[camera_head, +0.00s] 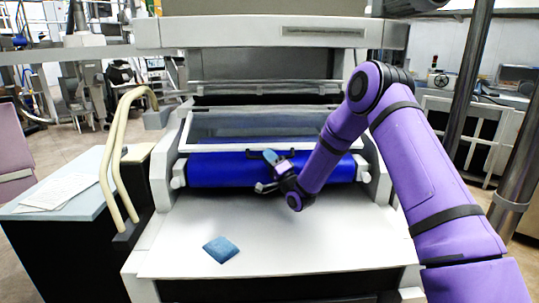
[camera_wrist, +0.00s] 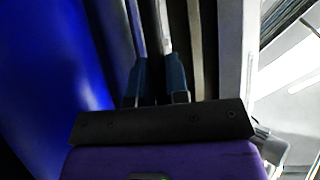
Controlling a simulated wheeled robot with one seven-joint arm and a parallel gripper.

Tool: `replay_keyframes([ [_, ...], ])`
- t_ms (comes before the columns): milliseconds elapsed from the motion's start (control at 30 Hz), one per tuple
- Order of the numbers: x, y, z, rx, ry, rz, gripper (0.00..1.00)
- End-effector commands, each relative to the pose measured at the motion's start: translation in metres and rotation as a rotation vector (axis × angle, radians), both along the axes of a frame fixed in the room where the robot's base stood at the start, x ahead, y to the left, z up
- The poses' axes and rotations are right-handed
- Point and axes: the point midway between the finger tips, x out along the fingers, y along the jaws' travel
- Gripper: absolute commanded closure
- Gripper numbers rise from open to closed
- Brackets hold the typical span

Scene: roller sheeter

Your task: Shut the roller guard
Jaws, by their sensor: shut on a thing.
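The roller guard (camera_head: 225,127) is a clear panel in a white frame, seen in the head view above and behind the blue roller (camera_head: 220,170). The roller's front shows uncovered below the guard's lower edge. A dark handle (camera_head: 254,153) sits at the middle of that edge. My gripper (camera_head: 271,157) is at the handle and shut on it; my gripper hides part of the handle. In the wrist view my gripper's two dark blue fingers (camera_wrist: 156,82) are close together, with the blue roller (camera_wrist: 60,70) to their left. The grip itself is dark there.
A white feed table (camera_head: 280,235) lies in front of the roller, with a blue cloth-like pad (camera_head: 221,249) on it. Cream curved rails (camera_head: 110,160) and a side table with papers (camera_head: 60,191) stand at left. Metal posts (camera_head: 515,160) stand at right.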

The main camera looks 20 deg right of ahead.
Motion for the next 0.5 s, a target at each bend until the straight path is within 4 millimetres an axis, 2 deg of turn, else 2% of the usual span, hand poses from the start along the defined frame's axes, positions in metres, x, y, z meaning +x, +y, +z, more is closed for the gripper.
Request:
replay_keyframes([
  [500, 0.0020, -0.0005, -0.0064, -0.001, -0.005, 0.000, 1.00],
])
